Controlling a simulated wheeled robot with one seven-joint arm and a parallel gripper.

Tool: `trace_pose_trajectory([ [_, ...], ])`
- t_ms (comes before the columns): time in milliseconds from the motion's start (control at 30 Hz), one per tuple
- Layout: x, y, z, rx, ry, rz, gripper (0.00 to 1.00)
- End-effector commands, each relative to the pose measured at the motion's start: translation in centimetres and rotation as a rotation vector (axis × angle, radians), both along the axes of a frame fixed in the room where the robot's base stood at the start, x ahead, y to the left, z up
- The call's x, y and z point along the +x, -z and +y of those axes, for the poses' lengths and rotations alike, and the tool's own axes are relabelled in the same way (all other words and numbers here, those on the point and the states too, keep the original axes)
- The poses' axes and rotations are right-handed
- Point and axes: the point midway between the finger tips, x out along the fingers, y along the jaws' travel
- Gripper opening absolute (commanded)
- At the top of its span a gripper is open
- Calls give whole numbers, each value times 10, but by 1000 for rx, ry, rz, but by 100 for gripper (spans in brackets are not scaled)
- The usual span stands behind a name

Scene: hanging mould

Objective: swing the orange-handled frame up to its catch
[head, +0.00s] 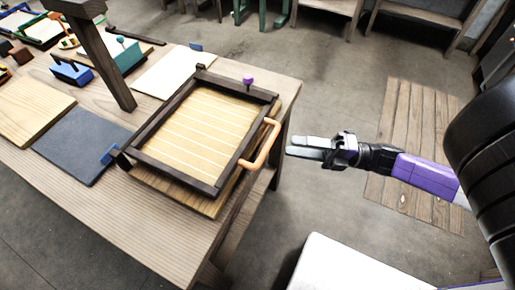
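The dark frame (165,172) lies flat over a light slatted wooden panel (203,130) near the table's right corner. Its orange handle (262,146) sticks out over the table's right edge. A purple knob (248,79) stands by the frame's far right corner, and a blue piece (110,154) sits at its near left corner. I cannot tell which part is the catch. My gripper (288,146) is to the right of the orange handle, a short gap away and apart from it. Its fingers point left and look close together; any gap between them is not clear.
A dark post (105,65) rises from the wooden table (150,235) left of the frame. A slate-grey board (80,145), a white board (173,72) and a teal block (128,57) lie around it. Floor right of the table is open, with a slatted wooden mat (415,125).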

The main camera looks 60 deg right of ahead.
Motion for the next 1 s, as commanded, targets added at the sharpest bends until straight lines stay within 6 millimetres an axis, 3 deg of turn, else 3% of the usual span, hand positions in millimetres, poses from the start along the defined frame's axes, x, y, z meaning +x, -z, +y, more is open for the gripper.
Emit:
trace_pose_trajectory([
  [500, 60, -13, 29, 1, 0, 0, 36],
  [900, 69, -13, 33, 2, 2, 2, 36],
  [933, 69, -13, 32, 2, 2, 2, 34],
  [1000, 69, -13, 32, 1, 2, 3, 20],
])
